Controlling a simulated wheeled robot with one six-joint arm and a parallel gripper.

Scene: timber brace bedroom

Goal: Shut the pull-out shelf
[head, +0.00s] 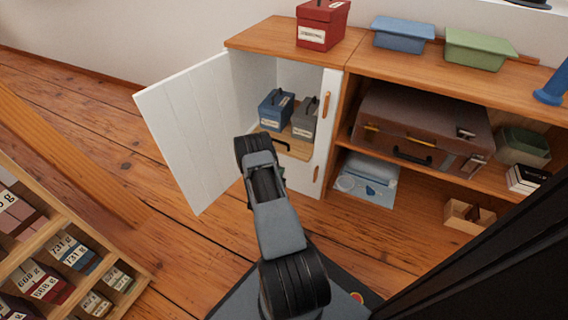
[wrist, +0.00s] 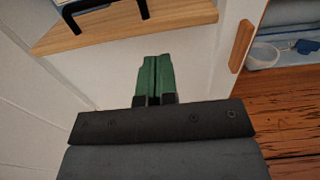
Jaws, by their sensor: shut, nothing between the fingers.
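The pull-out shelf (head: 297,150) is a light wooden board inside the white cabinet, with a black handle (head: 282,144) at its front. A blue box (head: 276,110) and a grey box (head: 305,118) stand on it. In the wrist view the shelf (wrist: 180,18) crosses the top, with the black handle (wrist: 108,8) partly cut off. My gripper (wrist: 157,62) is shut and empty, its green fingers pointing at the shelf's near edge; I cannot tell whether they touch. In the head view my arm hides the fingers and part of the cabinet's lower front.
A white door (head: 190,125) stands wide open to the left. A white panel (head: 323,135) with wooden handles borders the opening on the right. A red box (head: 321,22) sits on top. An open shelf unit with a brown suitcase (head: 425,120) stands right.

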